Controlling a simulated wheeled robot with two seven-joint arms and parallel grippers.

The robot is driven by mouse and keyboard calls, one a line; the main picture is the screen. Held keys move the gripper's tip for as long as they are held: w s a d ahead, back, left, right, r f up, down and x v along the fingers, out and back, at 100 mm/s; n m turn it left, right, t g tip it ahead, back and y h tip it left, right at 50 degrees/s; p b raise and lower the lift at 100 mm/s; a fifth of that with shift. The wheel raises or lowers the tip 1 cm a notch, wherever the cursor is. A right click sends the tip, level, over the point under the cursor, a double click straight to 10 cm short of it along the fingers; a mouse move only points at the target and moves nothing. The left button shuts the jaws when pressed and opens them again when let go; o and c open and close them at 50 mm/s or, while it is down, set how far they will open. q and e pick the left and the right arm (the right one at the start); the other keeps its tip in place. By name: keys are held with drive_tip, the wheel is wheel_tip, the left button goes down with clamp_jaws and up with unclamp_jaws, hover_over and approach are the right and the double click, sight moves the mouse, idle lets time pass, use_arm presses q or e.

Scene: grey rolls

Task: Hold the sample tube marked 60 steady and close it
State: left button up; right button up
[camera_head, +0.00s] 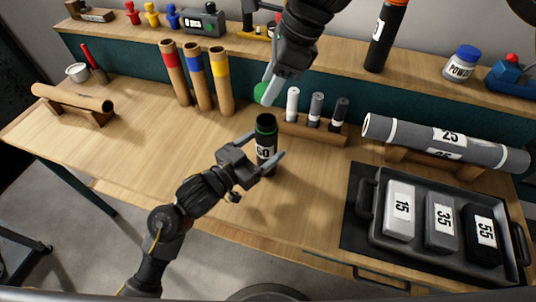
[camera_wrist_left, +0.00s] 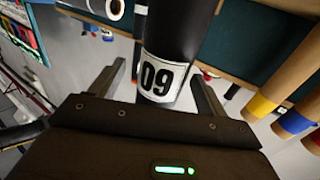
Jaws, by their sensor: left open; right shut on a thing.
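The sample tube marked 60 (camera_head: 265,157) stands upright on the table, black with a green rim and an open top. My left gripper (camera_head: 267,164) is open with its fingers on either side of the tube. In the left wrist view the tube (camera_wrist_left: 176,40) stands between the two spread fingers (camera_wrist_left: 158,85), its label upside down, with gaps on both sides. My right gripper (camera_head: 268,88) is shut on a green cap (camera_head: 262,94), held above and slightly left of the tube's mouth, apart from it.
A wooden rack with several small grey tubes (camera_head: 316,108) stands just right of the tube. Brown rolls with coloured bands (camera_head: 198,78) stand at the back left. A tray (camera_head: 375,225) with marked blocks lies at the right, below a large grey roll (camera_head: 400,133).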

use_arm(q)
drive_tip(key=shift+w+d+f, duration=0.1)
drive_tip(key=shift+w+d, duration=0.25)
drive_tip(key=shift+w, duration=0.2)
drive_tip(key=shift+w+d+f, duration=0.1)
drive_tip(key=shift+w+d, duration=0.25)
drive_tip(key=shift+w, duration=0.2)
use_arm(e)
drive_tip(key=shift+w+a+f, duration=0.1)
drive_tip(key=shift+w+f, duration=0.1)
drive_tip(key=shift+w, duration=0.15)
use_arm(q)
drive_tip(key=shift+w+d, duration=0.25)
drive_tip(key=shift+d, duration=0.05)
drive_tip(key=shift+d+r, duration=0.1)
drive_tip(key=shift+d, duration=0.15)
use_arm(e)
drive_tip(key=shift+s+r, duration=0.1)
drive_tip(key=shift+s, duration=0.1)
use_arm(q)
drive_tip(key=shift+w, duration=0.1)
use_arm(e)
drive_tip(key=shift+w, duration=0.1)
use_arm(q)
drive_tip(key=c, duration=1.5)
use_arm(e)
drive_tip(key=shift+f, duration=2.55)
drive_tip(key=shift+f, duration=0.85)
